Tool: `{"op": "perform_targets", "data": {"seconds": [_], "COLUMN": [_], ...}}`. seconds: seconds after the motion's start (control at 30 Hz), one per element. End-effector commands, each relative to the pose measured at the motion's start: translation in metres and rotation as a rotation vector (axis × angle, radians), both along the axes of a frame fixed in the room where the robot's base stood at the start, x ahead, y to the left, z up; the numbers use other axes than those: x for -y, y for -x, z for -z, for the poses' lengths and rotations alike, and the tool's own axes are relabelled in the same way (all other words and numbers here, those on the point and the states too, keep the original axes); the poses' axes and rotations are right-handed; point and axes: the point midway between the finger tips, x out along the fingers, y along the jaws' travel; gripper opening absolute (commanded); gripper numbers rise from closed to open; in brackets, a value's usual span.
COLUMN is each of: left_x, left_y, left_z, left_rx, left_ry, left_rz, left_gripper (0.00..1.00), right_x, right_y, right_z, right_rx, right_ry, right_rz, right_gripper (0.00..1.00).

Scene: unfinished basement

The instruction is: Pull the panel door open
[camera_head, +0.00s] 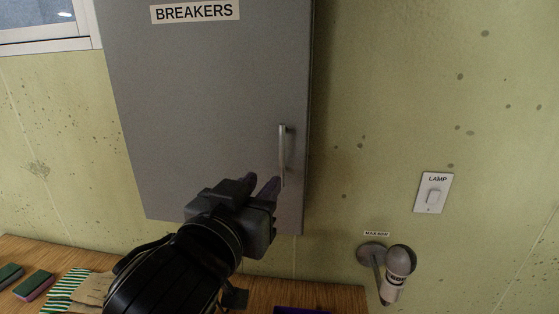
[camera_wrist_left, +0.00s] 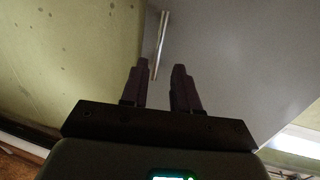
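The grey panel door (camera_head: 205,110) with a "BREAKERS" label hangs on the wall in the head view and appears shut. Its vertical metal handle (camera_head: 283,148) is near the right edge. My left gripper (camera_head: 262,184) is in front of the door's lower right part, just below and left of the handle. In the left wrist view the two dark fingers (camera_wrist_left: 163,82) are apart with nothing between them. The handle (camera_wrist_left: 161,40) shows beyond the fingertips there, and the door (camera_wrist_left: 230,60) fills the right. My right gripper is not in view.
A lamp switch (camera_head: 434,193) is on the wall to the right.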

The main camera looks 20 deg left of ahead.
Motion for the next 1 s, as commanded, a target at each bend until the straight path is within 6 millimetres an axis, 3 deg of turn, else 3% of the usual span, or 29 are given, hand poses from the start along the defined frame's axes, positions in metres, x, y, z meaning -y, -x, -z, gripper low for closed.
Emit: {"op": "perform_targets", "data": {"seconds": [0.17,0.7,1.0], "left_x": [-0.001,-0.004,-0.004], "left_y": [-0.005,-0.084,-0.103], "left_z": [-0.013,-0.014,-0.012], "left_rx": [0.027,0.024,0.026], "left_ry": [0.0,-0.001,0.001], "left_rz": [-0.001,-0.002,0.0], "left_gripper": [0.3,0.3,0.3], "right_x": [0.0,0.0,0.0], "right_y": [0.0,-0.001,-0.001], "right_z": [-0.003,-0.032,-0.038], "right_rx": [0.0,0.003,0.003], "right_ry": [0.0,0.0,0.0], "right_rz": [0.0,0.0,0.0], "right_gripper": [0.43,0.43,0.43]}}
